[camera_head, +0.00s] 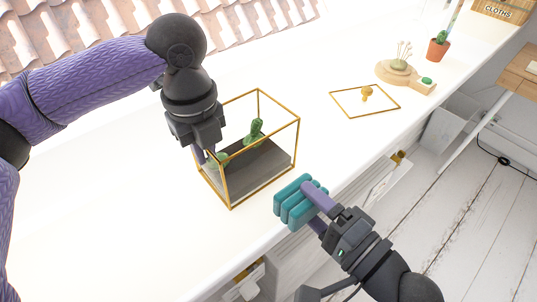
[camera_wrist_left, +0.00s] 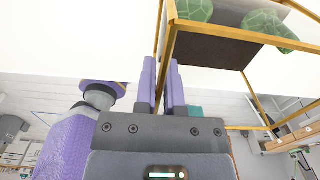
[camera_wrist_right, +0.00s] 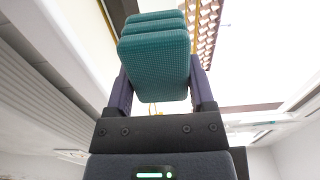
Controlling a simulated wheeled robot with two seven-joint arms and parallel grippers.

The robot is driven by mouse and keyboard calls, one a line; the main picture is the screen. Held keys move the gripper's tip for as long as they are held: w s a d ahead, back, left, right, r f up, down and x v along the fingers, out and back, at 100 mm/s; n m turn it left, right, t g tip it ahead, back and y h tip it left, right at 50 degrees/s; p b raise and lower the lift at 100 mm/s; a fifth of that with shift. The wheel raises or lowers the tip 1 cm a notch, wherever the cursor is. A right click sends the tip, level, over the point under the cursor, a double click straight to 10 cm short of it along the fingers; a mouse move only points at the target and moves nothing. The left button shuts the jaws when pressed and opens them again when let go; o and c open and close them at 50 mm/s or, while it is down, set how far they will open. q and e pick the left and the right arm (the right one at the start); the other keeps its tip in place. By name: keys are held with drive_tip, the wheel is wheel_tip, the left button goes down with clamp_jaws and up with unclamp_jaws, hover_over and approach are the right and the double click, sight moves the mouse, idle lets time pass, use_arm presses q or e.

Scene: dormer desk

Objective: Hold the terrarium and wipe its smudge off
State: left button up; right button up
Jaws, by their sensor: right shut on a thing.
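The terrarium (camera_head: 231,196) is a glass box with a gold frame, a dark base and green cacti. It stands upright on the white desk and shows at the top of the left wrist view (camera_wrist_left: 170,45). My left gripper (camera_head: 205,150) is at its left side, with its fingers close together on either side of a gold frame post. My right gripper (camera_head: 318,205) is shut on a folded teal cloth (camera_head: 294,203), which also fills the space between its fingers in the right wrist view (camera_wrist_right: 155,60). The cloth is apart from the terrarium, to its lower right. I cannot make out the smudge.
A gold frame piece (camera_head: 387,113) with a small mushroom-shaped knob lies on the desk to the right. Beyond it are a wooden stand with pins (camera_head: 394,72), a potted cactus (camera_head: 438,48) and a box labelled cloths (camera_head: 505,11). The desk left of the terrarium is clear.

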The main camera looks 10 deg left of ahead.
use_arm(q)
drive_tip(key=o, duration=0.4)
